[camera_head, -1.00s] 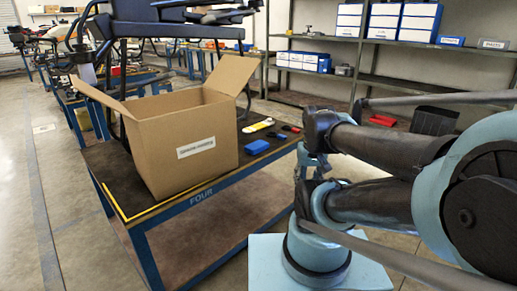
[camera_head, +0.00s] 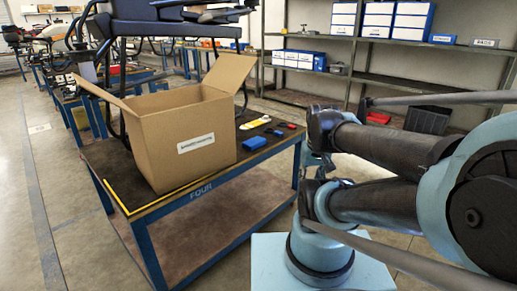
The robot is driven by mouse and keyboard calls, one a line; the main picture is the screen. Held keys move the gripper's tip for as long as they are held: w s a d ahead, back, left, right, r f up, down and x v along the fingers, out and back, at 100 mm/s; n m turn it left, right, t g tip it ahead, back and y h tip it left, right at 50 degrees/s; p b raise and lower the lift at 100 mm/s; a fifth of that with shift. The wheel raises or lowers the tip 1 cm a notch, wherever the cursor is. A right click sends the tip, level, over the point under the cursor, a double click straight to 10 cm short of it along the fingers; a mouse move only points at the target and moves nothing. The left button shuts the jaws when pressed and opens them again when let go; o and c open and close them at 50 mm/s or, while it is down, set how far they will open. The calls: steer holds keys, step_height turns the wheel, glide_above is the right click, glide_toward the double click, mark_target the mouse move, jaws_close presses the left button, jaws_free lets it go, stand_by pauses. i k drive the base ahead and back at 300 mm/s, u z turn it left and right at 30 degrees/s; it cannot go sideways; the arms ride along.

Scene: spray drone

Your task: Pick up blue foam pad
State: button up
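A small blue block (camera_head: 254,143), which looks like the blue foam pad, lies on the dark top of the workbench marked FOUR (camera_head: 150,207), just right of the open cardboard box. My folded arm fills the right side of the picture. What seems to be my gripper (camera_head: 318,166) hangs at the arm's near end, right of the bench and apart from the pad. It is dark and small, and its fingers cannot be made out clearly.
The cardboard box (camera_head: 190,145) stands with flaps spread on the bench. A yellow-and-white item (camera_head: 256,123) and small dark, blue and red items (camera_head: 281,128) lie behind the pad. Shelves (camera_head: 420,84) with white-and-blue boxes line the back wall. Floor is clear at left.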

mark_target(254, 143)
steer(key=z, duration=0.5)
steer(key=k, duration=1.1)
steer(key=z, duration=0.5)
steer(key=i, duration=1.55)
steer(key=u, duration=0.65)
steer(key=i, duration=0.5)
steer(key=u, duration=0.2)
